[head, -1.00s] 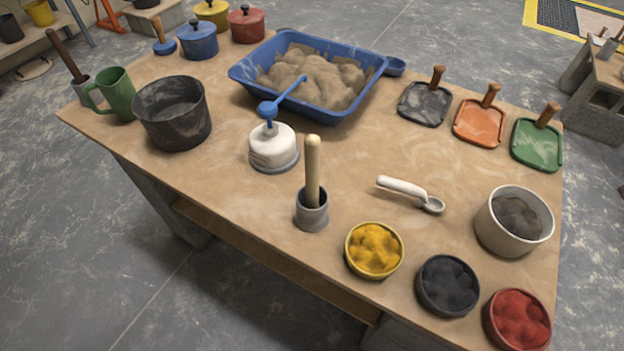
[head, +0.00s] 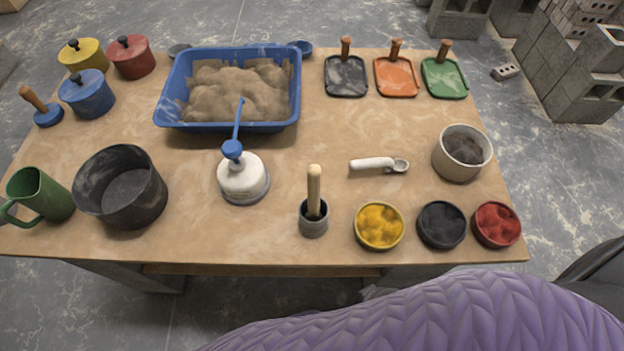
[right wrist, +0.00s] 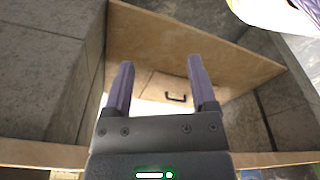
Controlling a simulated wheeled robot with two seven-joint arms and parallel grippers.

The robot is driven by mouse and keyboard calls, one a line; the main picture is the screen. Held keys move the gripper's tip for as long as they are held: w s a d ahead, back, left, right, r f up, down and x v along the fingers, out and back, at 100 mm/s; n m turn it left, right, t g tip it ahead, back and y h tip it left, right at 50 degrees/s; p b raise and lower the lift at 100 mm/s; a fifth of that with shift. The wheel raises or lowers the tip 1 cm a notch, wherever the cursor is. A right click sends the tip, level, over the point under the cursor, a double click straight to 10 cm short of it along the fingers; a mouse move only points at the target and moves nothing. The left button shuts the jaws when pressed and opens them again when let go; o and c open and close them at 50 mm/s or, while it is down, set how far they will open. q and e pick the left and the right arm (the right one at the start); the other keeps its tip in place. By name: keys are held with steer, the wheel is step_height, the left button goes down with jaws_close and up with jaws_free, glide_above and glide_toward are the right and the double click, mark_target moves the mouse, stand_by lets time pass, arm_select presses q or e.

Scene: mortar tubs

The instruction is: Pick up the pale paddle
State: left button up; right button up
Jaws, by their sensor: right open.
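A pale wooden rod (head: 314,190), the likeliest match for the pale paddle, stands nearly upright in a small grey cup (head: 313,226) near the table's front edge. Only its upper part shows; its lower end is hidden in the cup. My right gripper (right wrist: 160,60) shows in the right wrist view with its two purple fingers apart and nothing between them. Neither gripper shows in the head view, and the paddle is not seen in the right wrist view.
A blue tub (head: 228,127) of mortar lies behind. The right wrist view shows a wooden panel with a dark handle (right wrist: 176,98) between grey block walls.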

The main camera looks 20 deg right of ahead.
steer(key=w+a+r+p, duration=0.1)
steer(key=w+r+p, duration=0.2)
steer(key=r, duration=0.6)
steer(key=w+a+r+t+y+p, duration=0.15)
steer(key=r+p, duration=0.25)
steer(key=r, duration=0.4)
steer(key=w+a+r+h+p, duration=0.1)
steer(key=w+r+p, duration=0.25)
steer(key=r, duration=0.55)
step_height(320, 180, up, 10)
steer(key=m+g+p, duration=0.2)
steer(key=m+g, duration=0.1)
steer(key=m, duration=0.3)
glide_above(314, 168)
steer(key=shift+w+r, duration=0.2)
steer(key=shift+w, duration=0.2)
steer(key=f, duration=0.3)
steer(key=f+b, duration=0.1)
steer(key=f, duration=0.2)
steer(key=s+f+b, duration=0.1)
steer(key=f, duration=0.2)
steer(key=shift+f, duration=0.2)
steer(key=shift+w, duration=0.1)
jaws_close()
